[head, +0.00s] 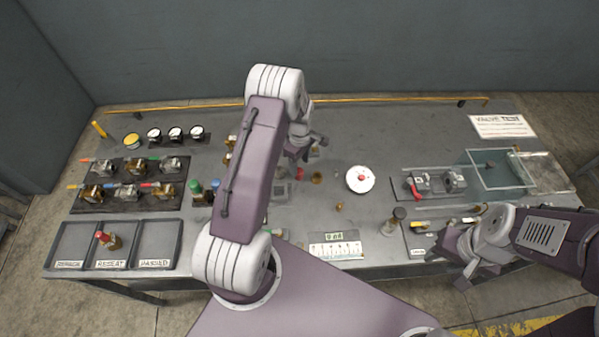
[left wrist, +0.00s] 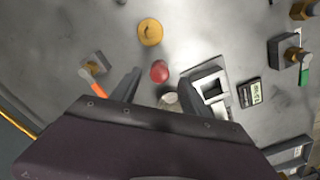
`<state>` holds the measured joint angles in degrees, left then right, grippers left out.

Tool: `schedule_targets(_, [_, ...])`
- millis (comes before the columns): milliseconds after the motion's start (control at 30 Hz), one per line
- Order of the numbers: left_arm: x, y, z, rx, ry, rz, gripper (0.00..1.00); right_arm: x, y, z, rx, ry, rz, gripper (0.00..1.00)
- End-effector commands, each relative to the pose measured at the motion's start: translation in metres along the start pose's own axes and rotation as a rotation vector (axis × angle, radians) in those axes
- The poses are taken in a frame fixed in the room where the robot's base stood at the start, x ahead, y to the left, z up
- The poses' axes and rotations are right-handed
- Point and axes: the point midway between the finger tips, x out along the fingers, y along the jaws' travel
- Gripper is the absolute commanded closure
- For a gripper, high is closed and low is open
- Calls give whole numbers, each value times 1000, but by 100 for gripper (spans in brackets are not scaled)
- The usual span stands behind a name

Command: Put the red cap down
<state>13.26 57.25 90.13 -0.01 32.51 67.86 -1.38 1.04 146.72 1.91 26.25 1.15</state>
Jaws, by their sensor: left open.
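The red cap (head: 299,174) sits on the bench just below my left gripper (head: 302,150) in the head view. In the left wrist view the red cap (left wrist: 159,71) shows as a round red top between the open fingertips of my left gripper (left wrist: 158,84), with no finger visibly closed on it. A pale round piece (left wrist: 169,100) beside it is partly hidden by the gripper body. My right gripper (head: 463,272) is over the bench's front right edge; its fingers are not clear.
A brass disc (head: 316,177) lies close to the cap. A grey block with a square opening (left wrist: 209,90) and an orange-handled valve (left wrist: 95,75) flank the gripper.

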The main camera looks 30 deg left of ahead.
Motion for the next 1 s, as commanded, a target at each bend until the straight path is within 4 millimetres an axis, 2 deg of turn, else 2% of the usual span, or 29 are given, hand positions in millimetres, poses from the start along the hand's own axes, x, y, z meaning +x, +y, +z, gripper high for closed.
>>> schedule_targets(133, [21, -3, 1, 1, -3, -7, 47, -17, 0, -2, -1, 0, 0, 60])
schedule_targets(267, [43, -2, 1, 1, -2, -4, 47, -20, 0, -2, -1, 0, 0, 60])
schedule_targets(533, [50, -1, 1, 1, -1, -2, 47, -19, 0, -2, -1, -1, 0, 60])
schedule_targets(700, [50, -1, 1, 1, -1, -2, 94, -19, 0, -2, -1, -1, 0, 60])
schedule_targets(733, [50, -1, 1, 1, -1, -2, 100, -19, 0, -2, -1, -1, 0, 60])
schedule_targets(1000, [49, -1, 1, 1, -1, -1, 100, -18, 0, -2, -1, -1, 0, 60])
